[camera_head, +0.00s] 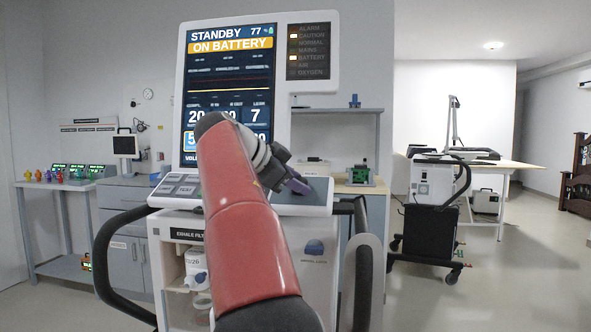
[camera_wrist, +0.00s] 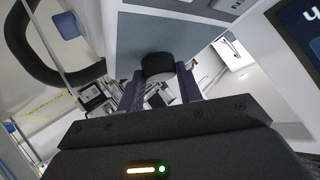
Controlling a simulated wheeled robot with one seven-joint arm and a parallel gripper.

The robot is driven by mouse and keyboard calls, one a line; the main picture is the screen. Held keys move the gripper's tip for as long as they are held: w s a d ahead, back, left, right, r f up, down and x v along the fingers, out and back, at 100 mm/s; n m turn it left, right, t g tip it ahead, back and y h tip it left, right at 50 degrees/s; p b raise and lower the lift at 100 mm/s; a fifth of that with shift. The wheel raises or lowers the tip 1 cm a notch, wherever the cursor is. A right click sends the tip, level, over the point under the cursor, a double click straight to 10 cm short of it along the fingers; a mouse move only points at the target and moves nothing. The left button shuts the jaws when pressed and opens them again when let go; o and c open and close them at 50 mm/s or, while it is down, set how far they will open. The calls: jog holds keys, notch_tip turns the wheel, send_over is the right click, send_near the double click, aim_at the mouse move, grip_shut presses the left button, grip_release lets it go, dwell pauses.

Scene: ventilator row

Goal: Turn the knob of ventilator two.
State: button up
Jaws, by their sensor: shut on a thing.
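A white ventilator with a tall screen (camera_head: 229,90) stands in front of me; the screen reads "STANDBY", "ON BATTERY" and 77. I see no label giving its number. My gripper (camera_head: 298,186) is at the right part of its sloped grey control panel (camera_head: 318,190), below the screen. In the wrist view, the two purple fingers of my gripper (camera_wrist: 160,72) are closed on either side of a black round knob (camera_wrist: 157,64) on the grey panel. The knob does not show clearly in the head view. My red arm covers the screen's lower part and the panel's middle.
Black curved handles (camera_head: 103,255) flank the ventilator. A lamp panel (camera_head: 308,52) beside the screen has amber lights at caution and battery. Another machine on a black wheeled cart (camera_head: 428,232) stands to the right. Floor at the far right (camera_head: 530,265) is clear.

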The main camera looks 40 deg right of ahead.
jog(key=shift+w+m+g+y+p, duration=0.15)
jog(key=shift+m+g+y+p, duration=0.25)
jog(key=shift+m+g+p, duration=0.5)
jog(key=shift+m, duration=0.5)
jog(key=o, duration=1)
jog(key=shift+v, duration=3.85)
